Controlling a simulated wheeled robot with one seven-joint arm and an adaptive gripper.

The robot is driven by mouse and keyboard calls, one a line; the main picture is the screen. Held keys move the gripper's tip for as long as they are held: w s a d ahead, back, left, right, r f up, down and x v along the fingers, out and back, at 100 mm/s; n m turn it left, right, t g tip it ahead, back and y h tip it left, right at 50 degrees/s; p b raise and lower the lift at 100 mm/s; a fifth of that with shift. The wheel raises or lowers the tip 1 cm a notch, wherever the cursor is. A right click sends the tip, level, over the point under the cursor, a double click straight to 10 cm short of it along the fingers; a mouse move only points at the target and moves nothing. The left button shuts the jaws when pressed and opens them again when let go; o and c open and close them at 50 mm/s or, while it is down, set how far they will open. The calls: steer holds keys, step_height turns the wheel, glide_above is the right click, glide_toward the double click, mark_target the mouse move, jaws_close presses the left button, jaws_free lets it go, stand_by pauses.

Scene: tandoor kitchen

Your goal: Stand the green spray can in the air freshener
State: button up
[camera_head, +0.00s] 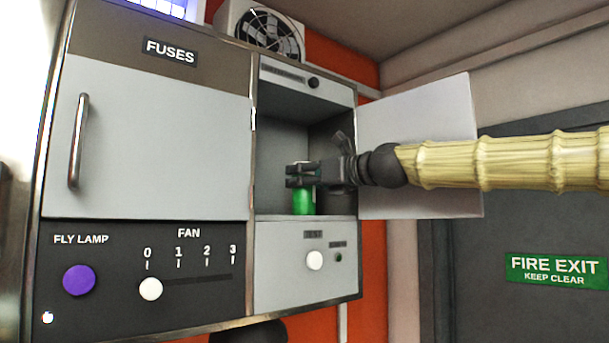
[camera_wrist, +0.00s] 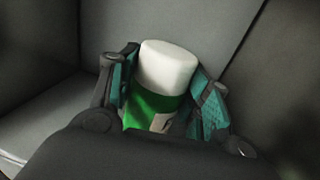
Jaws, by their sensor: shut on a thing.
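The green spray can (camera_head: 304,203) with a white cap stands upright, or close to it, in the open compartment of the air freshener (camera_head: 305,262), the right-hand grey unit. Its base is at or just above the compartment floor; I cannot tell whether it touches. My gripper (camera_head: 303,174) reaches in from the right and is shut on the can near its top. In the wrist view the can's white cap and green body (camera_wrist: 150,105) show between my two finger pads (camera_wrist: 165,90). The lower part of the can is hidden there.
The compartment's door (camera_head: 418,140) stands open to the right, behind my arm. A dark round thing (camera_head: 337,198) is beside the can. A closed fuse cabinet (camera_head: 150,140) is on the left. Below are a white button (camera_head: 314,261), a fan slider (camera_head: 150,289) and a purple button (camera_head: 79,281).

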steer(key=shift+s+a, duration=0.15)
steer(key=shift+s, duration=0.2)
steer(key=o, duration=1.2)
steer(key=shift+w+f, duration=0.1)
steer(key=shift+w, duration=0.1)
steer(key=shift+o, duration=0.2)
steer(key=shift+s, duration=0.15)
steer(key=shift+r, duration=0.25)
steer(key=shift+s+d+f+b, duration=0.15)
steer(key=shift+s+d+b, duration=0.15)
steer(key=shift+d+b, duration=0.15)
steer(key=b+v, duration=0.4)
steer(key=v, duration=0.7)
steer(key=shift+b, duration=0.3)
